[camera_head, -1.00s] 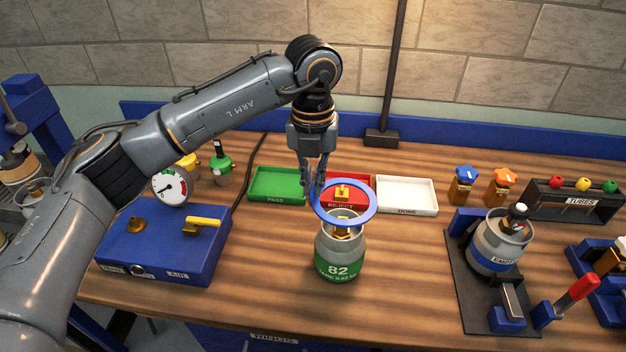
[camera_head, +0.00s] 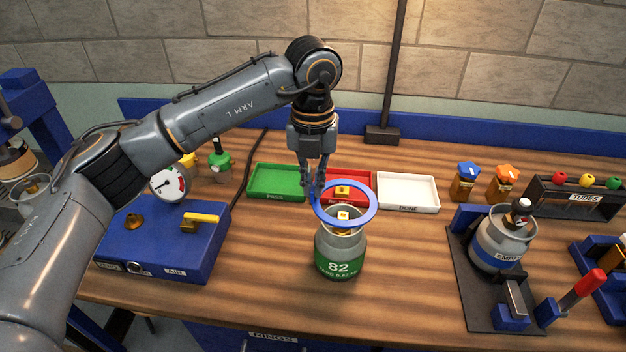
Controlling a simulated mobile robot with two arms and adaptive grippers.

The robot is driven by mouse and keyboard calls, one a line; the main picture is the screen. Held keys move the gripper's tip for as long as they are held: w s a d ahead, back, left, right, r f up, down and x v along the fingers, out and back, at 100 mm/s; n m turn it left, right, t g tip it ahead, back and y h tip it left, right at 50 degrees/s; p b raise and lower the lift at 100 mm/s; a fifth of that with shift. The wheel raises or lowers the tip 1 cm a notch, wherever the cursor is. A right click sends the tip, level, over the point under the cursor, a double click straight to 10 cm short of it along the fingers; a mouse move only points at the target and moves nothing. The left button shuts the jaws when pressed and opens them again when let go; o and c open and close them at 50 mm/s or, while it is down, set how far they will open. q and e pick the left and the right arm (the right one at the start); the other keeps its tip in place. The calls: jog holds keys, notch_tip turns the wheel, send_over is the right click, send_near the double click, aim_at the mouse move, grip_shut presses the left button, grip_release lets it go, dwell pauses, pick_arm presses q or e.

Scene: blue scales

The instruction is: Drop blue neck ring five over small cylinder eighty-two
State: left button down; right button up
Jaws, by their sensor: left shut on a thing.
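The blue neck ring (camera_head: 373,207) is a flat hoop held at its left edge by my left gripper (camera_head: 316,188), which is shut on it. The ring is roughly level above small cylinder 82 (camera_head: 338,253), a grey cylinder with a green band that stands upright on the bench. In the picture the ring's near edge crosses the cylinder's collar top, and the brass valve (camera_head: 344,217) shows through the hoop. The height gap between ring and collar is hard to tell. My right gripper is out of view.
Behind are a green tray (camera_head: 277,195), a red tray (camera_head: 361,175) and a white tray (camera_head: 436,208). A blue box (camera_head: 155,250) with a gauge stands left. A stand (camera_head: 468,305) holding another cylinder (camera_head: 503,245) is at right. Bare wood lies around cylinder 82.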

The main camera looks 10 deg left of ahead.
pick_arm(q)
jog(key=shift+f+b, duration=2.25)
jog(key=shift+f, duration=0.7)
jog(key=shift+f, duration=0.15)
jog(key=c, duration=1.4)
grip_release()
jog(key=shift+c, duration=0.2)
jog(key=shift+r, duration=0.2)
jog(key=shift+r+p, duration=1.85)
jog(key=shift+r, duration=1.75)
jog(key=shift+f, duration=0.1)
